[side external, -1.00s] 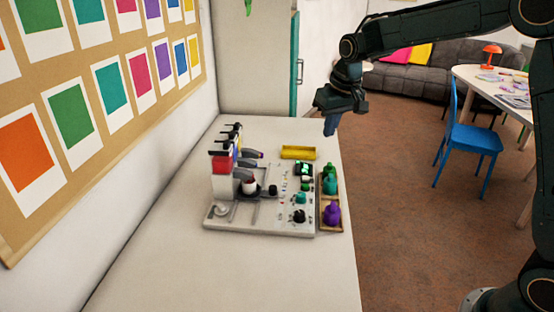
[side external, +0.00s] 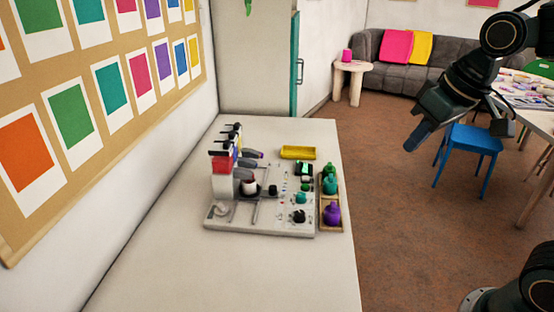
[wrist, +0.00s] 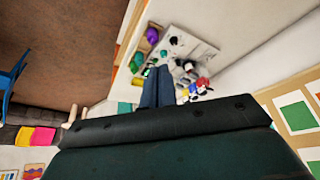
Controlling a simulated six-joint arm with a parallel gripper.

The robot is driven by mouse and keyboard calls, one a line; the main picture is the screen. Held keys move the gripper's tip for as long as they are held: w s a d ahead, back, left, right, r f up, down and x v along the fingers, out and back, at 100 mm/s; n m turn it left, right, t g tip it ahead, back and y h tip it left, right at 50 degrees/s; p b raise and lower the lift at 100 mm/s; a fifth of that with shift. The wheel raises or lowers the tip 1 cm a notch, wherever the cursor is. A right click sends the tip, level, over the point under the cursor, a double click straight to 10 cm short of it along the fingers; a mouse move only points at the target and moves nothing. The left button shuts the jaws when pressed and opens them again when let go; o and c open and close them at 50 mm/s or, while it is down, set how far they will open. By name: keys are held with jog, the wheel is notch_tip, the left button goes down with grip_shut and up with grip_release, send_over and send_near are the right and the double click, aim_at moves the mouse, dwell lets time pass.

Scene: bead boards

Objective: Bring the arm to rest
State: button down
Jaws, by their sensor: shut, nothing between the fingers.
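My gripper (side external: 421,135) hangs in the air at the right in the side external view, clear of the table and pointing down and left. Its two blue-grey fingers are together with nothing between them. In the wrist view the shut fingers (wrist: 157,88) show in the middle, with the board beyond them. The grey bead board (side external: 262,228) stands on the white table (side external: 290,275), apart from my gripper.
A wooden tray (side external: 331,229) with green, teal and purple bottles sits at the board's right. A yellow tray (side external: 298,153) lies behind it. A blue chair (side external: 473,143) stands near my gripper, with a round table behind. Open floor lies between.

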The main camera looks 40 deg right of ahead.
jog(key=s+f, duration=0.3)
jog(key=s, duration=0.6)
jog(key=shift+a+n+t, duration=0.3)
jog(key=shift+a+t, duration=0.1)
